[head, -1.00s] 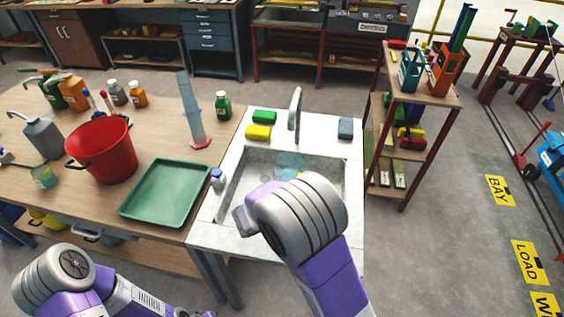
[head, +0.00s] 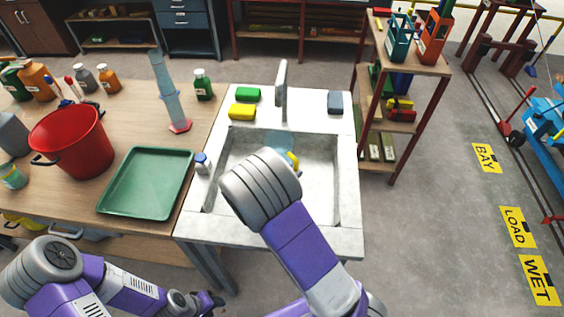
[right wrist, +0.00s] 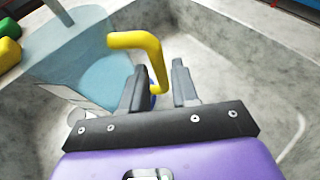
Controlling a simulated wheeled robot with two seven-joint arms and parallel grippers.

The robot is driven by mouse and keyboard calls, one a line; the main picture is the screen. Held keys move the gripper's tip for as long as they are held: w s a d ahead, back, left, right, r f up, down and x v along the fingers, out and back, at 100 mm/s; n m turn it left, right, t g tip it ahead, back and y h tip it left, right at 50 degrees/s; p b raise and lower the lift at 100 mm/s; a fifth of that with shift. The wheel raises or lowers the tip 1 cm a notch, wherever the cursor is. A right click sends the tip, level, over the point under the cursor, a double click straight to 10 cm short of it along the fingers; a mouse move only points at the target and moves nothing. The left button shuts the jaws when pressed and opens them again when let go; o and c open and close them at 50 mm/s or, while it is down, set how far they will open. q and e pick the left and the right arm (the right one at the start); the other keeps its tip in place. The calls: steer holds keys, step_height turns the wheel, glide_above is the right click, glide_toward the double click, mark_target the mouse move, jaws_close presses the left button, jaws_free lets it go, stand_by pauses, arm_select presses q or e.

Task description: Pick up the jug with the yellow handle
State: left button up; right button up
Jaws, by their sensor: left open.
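The jug (head: 279,143) is pale blue and see-through, with a yellow handle (head: 293,161). It is in the sink basin, partly hidden by my right arm in the head view. In the right wrist view the jug (right wrist: 98,78) is on the left and its yellow handle (right wrist: 153,55) reaches down between the fingers of my right gripper (right wrist: 160,75). These fingers are apart, one on each side of the handle; contact is not clear. My left gripper (head: 208,302) is low, in front of the bench, away from the jug.
The sink (head: 215,222) has grey walls around the jug and a tall faucet (head: 282,85) behind it. Green (head: 248,94) and yellow (head: 242,111) sponges lie on its back rim.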

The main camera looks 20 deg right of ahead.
steer(key=b+x, duration=0.1)
steer(key=x, duration=0.3)
steer(key=shift+w+d+f, duration=0.1)
steer(key=shift+d+f, duration=0.1)
steer(key=shift+d, duration=0.05)
steer(key=shift+c, duration=0.3)
jaws_close()
